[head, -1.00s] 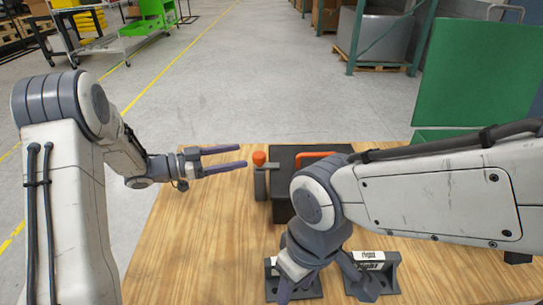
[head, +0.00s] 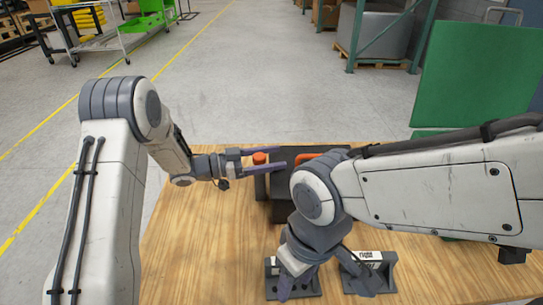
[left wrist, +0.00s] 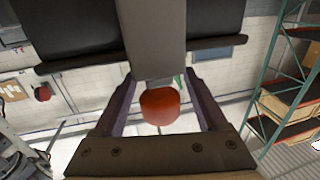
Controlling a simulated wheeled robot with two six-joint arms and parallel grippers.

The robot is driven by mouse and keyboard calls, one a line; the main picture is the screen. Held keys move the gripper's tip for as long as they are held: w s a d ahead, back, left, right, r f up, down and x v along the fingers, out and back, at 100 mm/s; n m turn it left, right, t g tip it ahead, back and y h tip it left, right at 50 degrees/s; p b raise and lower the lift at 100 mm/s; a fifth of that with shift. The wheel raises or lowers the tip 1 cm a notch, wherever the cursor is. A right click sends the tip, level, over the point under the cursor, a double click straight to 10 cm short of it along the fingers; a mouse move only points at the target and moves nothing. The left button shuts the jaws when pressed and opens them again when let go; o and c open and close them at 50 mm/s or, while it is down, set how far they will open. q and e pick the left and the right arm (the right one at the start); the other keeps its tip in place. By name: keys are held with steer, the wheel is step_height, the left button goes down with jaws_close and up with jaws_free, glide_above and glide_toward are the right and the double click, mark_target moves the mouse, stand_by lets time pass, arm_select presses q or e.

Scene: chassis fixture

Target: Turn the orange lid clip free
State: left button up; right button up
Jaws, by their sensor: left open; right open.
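The orange lid clip (head: 259,158) is a small knob at the left side of the dark chassis box (head: 284,212). In the left wrist view the clip (left wrist: 160,106) shows as a round orange-red end between the two fingers. My left gripper (head: 280,158) is open, with one finger on each side of the clip. In the left wrist view a gap shows between the clip and each finger (left wrist: 165,100). My right gripper (head: 285,292) points down at the front of the table; its fingertips are mostly hidden by its own wrist. My right arm hides part of the box.
An orange handle (head: 308,156) sits on top of the box, partly hidden by my right arm. Dark brackets (head: 378,277) stand at the table's front. The left part of the wooden table (head: 195,235) is bare. A green panel (head: 480,75) stands behind at right.

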arm_select(q)
jaws_close()
